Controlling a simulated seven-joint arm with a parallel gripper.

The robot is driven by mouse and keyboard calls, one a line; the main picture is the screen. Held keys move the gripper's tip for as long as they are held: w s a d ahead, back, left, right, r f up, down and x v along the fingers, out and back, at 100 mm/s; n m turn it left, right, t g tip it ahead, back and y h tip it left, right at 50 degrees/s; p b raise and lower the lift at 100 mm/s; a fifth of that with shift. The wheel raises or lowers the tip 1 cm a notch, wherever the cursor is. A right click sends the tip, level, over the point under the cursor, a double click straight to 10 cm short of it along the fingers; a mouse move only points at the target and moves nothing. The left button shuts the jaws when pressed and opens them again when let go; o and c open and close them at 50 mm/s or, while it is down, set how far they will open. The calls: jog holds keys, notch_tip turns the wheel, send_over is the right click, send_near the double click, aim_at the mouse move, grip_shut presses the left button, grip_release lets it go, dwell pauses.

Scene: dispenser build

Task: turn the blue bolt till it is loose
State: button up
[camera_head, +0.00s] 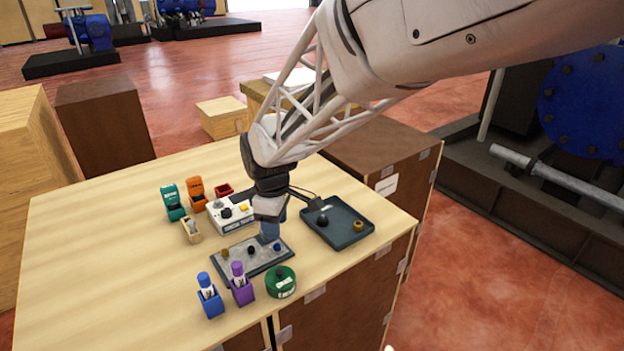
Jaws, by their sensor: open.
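A grey plate (228,266) lies on the wooden table, with small bolt-like knobs in a row on it. I cannot tell for sure which is the blue bolt. My gripper (270,218) points down over the far right part of the plate. A blue-grey upright piece (270,230) shows just below and behind it; I cannot tell whether it is touched. My fingers are open, their tips partly hidden.
A dark tray (325,240) with a black and a yellow ring-like item lies at right. A white control box (231,214), teal (173,202) and orange (197,194) holders stand behind. Blue (209,297) and purple (241,285) holders and a green round container (281,283) stand in front. The table's left is clear.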

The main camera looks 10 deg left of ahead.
aim_at(276, 245)
jog(key=shift+r, duration=0.75)
jog(key=shift+m, duration=0.3)
jog(key=m, duration=0.4)
jog(key=shift+w+m, duration=0.1)
jog(key=shift+m, duration=0.3)
jog(key=m, duration=0.6)
jog(key=shift+a+m, duration=0.1)
jog(key=shift+m, duration=0.2)
jog(key=shift+f, duration=0.2)
jog(key=shift+f, duration=3.75)
jog(key=shift+c, duration=0.2)
